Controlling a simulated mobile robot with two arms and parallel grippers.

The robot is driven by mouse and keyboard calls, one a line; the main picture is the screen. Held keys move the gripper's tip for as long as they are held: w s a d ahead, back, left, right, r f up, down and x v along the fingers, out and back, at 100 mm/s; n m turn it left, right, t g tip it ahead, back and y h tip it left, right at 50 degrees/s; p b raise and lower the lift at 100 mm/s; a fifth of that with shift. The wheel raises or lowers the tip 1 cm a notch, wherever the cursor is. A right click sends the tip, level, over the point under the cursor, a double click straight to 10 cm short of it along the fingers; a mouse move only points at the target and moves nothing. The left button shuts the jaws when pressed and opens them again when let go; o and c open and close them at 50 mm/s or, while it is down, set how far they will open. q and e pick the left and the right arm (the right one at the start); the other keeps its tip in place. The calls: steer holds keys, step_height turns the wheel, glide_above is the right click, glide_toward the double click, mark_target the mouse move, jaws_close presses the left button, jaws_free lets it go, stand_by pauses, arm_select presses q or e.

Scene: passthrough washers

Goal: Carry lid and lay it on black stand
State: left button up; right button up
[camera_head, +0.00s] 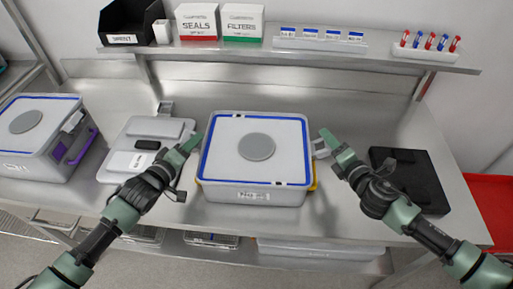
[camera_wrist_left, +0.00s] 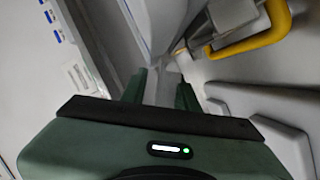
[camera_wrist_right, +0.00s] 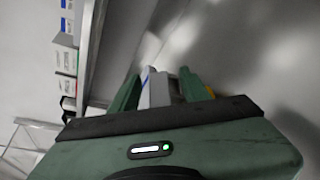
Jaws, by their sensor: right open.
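The lid (camera_head: 230,133) is white with a blue edge and a grey disc in its middle. It sits on a light grey box (camera_head: 255,192) with yellow side clips at the centre of the bench. My left gripper (camera_head: 194,142) is at the lid's left side, with a pale tab between its fingers (camera_wrist_left: 160,90); whether they grip it is unclear. My right gripper (camera_head: 328,142) is open at the right side, its fingers (camera_wrist_right: 162,85) on either side of a pale tab. The black stand (camera_head: 415,182) lies on the bench at the right, partly behind my right arm.
Another blue-edged lidded box (camera_head: 40,140) with a purple clip stands at the far left. A grey tray (camera_head: 150,145) with small items lies left of the centre box. A shelf (camera_head: 270,48) above the back holds bins, cartons and vials. A red surface (camera_head: 490,205) is beyond the right edge.

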steer(key=shift+w, duration=0.1)
arm_select(q)
jaws_close()
arm_select(e)
steer(key=c, duration=0.8)
jaws_close()
stand_by(0.4)
